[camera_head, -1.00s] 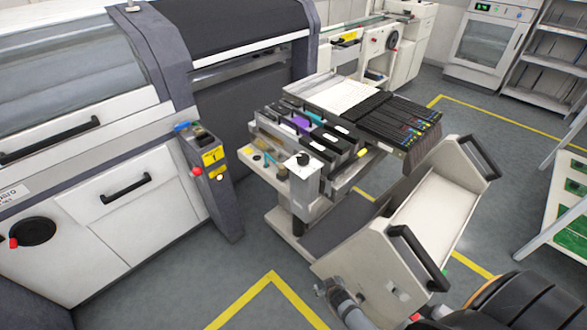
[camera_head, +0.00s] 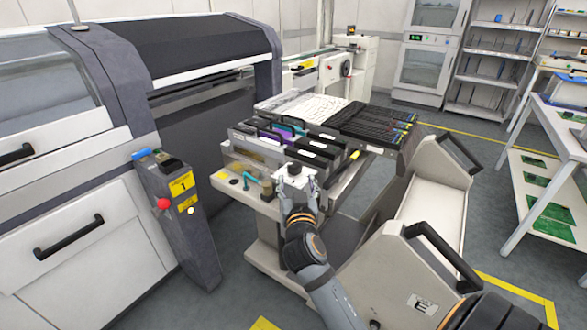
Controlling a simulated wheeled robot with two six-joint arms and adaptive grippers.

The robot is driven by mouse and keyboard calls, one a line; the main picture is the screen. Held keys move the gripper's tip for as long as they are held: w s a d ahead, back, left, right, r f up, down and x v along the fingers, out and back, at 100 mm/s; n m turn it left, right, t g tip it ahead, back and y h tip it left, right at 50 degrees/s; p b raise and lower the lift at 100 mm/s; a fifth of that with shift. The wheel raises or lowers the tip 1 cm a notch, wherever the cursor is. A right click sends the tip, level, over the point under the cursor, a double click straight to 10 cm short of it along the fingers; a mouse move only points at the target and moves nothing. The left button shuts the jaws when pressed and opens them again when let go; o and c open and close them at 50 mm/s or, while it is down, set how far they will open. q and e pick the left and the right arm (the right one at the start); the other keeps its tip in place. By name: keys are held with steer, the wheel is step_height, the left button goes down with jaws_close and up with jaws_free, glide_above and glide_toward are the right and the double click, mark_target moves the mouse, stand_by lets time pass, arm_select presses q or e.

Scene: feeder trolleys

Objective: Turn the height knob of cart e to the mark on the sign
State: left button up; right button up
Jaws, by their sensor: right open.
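Cart e (camera_head: 397,285) stands in the middle right, with a black E label (camera_head: 422,305) on its pale end panel. Its black height knob (camera_head: 294,169) sits on top of a pale block at the cart's front left corner. My right gripper (camera_head: 297,184) is open right at the knob, its fingers spread on the near side. I cannot tell whether they touch the knob, and its pointer and marks are too small to read. No sign with a readable knob mark shows. My left gripper is out of view.
A grey post (camera_head: 180,220) with a red button and yellow labels stands left, beside the large machine (camera_head: 75,225). A table with green boards (camera_head: 545,205) stands right. Open floor lies between post and cart.

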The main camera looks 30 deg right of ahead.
mark_target(299, 170)
steer(key=x, duration=0.7)
steer(key=shift+w+d+p, duration=0.15)
steer(key=shift+w+p, duration=0.1)
steer(key=shift+p, duration=0.05)
steer(key=c, duration=1.2)
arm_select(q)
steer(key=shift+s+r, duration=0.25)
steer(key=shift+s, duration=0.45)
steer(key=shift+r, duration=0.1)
arm_select(e)
steer(key=shift+n+y, duration=0.3)
steer(key=shift+y, duration=0.1)
steer(key=n+t+y+p, duration=0.1)
steer(key=y, duration=0.1)
steer(key=shift+n+t+y, duration=0.3)
steer(key=shift+n, duration=0.1)
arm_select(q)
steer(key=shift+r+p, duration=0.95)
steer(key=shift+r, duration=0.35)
arm_select(e)
steer(key=shift+n+t+y, duration=0.4)
steer(key=shift+n+y, duration=1.5)
steer(key=shift+y, duration=1.1)
steer(key=shift+y, duration=0.3)
